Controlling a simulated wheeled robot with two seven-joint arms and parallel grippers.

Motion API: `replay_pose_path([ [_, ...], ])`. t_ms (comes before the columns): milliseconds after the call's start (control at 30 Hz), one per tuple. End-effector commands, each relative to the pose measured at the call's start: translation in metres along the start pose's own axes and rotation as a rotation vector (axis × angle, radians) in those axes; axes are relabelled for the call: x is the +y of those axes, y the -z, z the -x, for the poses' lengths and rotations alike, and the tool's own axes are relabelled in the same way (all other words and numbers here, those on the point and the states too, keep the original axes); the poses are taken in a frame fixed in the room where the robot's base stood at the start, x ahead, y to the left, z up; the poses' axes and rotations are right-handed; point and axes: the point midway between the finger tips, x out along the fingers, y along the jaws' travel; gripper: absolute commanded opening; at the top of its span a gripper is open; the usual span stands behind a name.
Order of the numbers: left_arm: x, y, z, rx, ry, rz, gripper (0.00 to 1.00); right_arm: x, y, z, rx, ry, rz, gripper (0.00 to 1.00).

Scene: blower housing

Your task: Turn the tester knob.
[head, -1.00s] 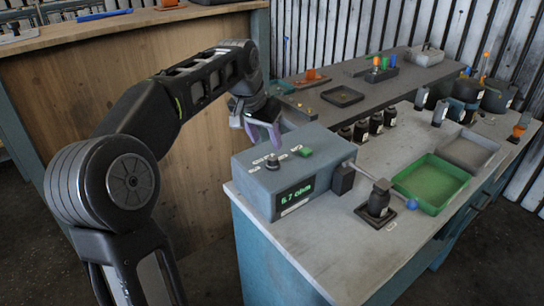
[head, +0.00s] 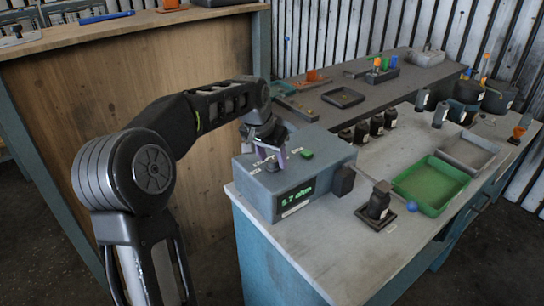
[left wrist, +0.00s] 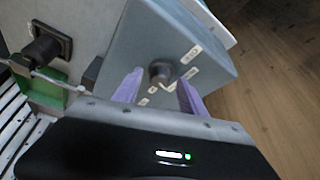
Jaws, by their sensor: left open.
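The tester is a grey-blue box (head: 268,199) on the near left corner of the bench, with a green ohm display (head: 294,195) on its front. Its dark knob (left wrist: 160,72) stands on the top face among white labels in the left wrist view. My left gripper (head: 270,158) is over the tester top in the head view and hides most of the knob. In the left wrist view its two purple fingers (left wrist: 158,90) are open, one on each side of the knob. I cannot tell whether they touch it. My right gripper is not in view.
A green button (head: 306,154) sits beside the gripper on the tester. A black block (head: 343,180) is at its right side. A dark component (head: 379,200) stands on a pad, near a green tray (head: 432,184). Several dark cylinders stand behind. The bench front is clear.

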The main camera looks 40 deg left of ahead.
Motion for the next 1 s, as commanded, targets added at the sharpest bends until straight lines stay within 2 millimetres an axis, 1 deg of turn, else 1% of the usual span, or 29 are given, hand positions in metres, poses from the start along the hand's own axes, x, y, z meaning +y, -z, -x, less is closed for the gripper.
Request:
replay_pose_path([
  [67,-0.0001,0.0,0.0002,0.0,0.0,0.0,0.48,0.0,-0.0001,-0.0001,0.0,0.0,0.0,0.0],
  [633,-0.0002,0.0,0.0006,0.0,0.0,0.0,0.02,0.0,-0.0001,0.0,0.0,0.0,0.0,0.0],
  [667,-0.0002,0.0,0.0006,0.0,0.0,0.0,0.0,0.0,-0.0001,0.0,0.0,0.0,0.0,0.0],
  [1000,-0.0004,0.0002,0.0009,0.0,-0.002,-0.008,0.0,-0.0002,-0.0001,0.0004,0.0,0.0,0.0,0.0],
])
